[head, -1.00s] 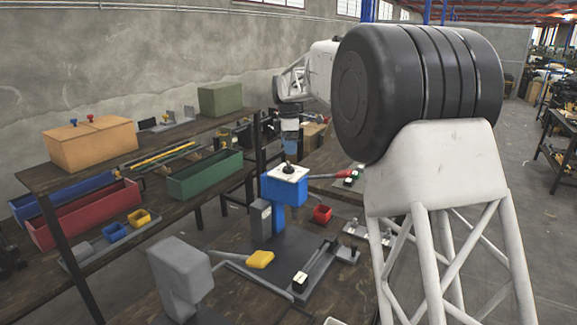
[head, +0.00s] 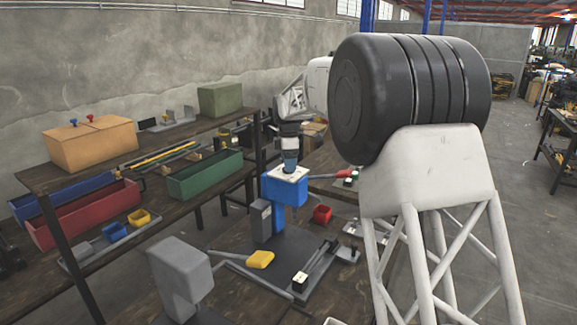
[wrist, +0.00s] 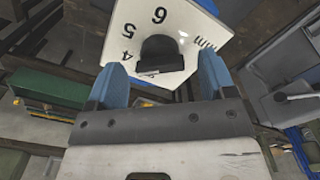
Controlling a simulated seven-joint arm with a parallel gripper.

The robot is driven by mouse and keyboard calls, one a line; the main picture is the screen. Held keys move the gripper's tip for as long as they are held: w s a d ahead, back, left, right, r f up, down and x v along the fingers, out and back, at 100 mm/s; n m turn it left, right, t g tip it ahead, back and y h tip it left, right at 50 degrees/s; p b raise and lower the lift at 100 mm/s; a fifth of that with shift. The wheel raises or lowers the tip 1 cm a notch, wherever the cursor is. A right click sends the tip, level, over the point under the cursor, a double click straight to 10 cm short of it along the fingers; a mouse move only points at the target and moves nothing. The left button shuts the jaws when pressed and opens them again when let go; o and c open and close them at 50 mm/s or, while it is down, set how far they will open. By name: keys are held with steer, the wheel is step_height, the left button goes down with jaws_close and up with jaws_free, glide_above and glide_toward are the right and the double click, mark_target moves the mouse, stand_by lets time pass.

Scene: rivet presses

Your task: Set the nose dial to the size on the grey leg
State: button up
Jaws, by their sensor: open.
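The nose dial is a white plate (wrist: 190,62) with black figures 4, 5, 6 and "mm"; it tops the blue press head (head: 284,190) in the head view. Its black knob (wrist: 160,50) shows in the wrist view; which figure it points to I cannot tell. My gripper (wrist: 160,82) is open, its two blue fingers on either side of the knob's near end, with gaps to it. In the head view my gripper (head: 290,167) is just over the dial and hides the knob. I cannot make out a size marking on a grey leg.
A grey press (head: 180,272) stands in front, near a yellow handle pad (head: 260,259). A red-tipped lever (head: 345,174) is right of the dial. A red cup (head: 322,214) and a white-and-black block (head: 300,281) are lower. Shelves with bins fill the left.

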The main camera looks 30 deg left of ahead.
steer(key=shift+f, duration=0.8)
steer(key=c, duration=0.9)
steer(key=shift+c, duration=0.2)
